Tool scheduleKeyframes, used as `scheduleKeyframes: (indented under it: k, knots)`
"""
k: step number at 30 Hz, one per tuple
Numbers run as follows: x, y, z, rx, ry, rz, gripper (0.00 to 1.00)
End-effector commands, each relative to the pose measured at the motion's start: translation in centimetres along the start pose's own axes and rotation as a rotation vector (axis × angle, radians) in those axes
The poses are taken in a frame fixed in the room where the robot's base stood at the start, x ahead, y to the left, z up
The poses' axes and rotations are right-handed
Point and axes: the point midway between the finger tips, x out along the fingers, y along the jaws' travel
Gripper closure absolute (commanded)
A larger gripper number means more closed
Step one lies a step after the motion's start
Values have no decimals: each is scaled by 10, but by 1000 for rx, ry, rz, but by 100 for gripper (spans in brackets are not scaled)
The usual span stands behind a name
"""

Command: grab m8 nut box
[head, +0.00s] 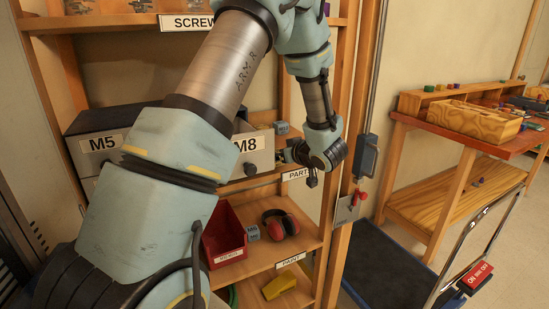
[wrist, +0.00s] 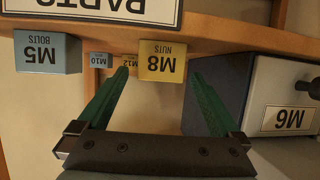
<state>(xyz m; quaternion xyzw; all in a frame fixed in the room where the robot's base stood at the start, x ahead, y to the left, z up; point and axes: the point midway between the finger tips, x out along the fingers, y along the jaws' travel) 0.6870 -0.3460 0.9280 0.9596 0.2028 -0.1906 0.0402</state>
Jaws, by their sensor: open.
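The wrist view is upside down. The yellow box labelled M8 NUTS (wrist: 162,62) sits on the wooden shelf marked PARTS. My gripper (wrist: 158,76) is open, with its two green fingers apart and pointing toward the box. The box shows in the gap between the fingertips, with no finger visibly touching it. In the head view my gripper (head: 290,154) reaches in at the PARTS shelf from the right. I cannot make out the yellow box in that view.
A blue M5 BOLTS box (wrist: 46,52) stands beside the nut box, with smaller M10 (wrist: 99,60) and M12 (wrist: 130,60) boxes behind. A grey drawer unit (wrist: 285,95) stands on the other side. A red bin (head: 222,238) and red earmuffs (head: 281,224) are on the shelf below.

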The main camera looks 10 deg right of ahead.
Motion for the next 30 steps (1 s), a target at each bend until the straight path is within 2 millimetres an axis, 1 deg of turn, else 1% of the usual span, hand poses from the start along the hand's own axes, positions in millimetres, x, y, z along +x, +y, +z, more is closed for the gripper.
scheduleKeyframes:
  k: [2,5,27,29,30]
  knots:
    - [0,0,0,0,0,0,0]
    - [0,0,0,0,0,0,10]
    - [-1,0,0,0,0,0,93]
    - [-1,0,0,0,0,0,100]
    - [-1,0,0,0,0,0,100]
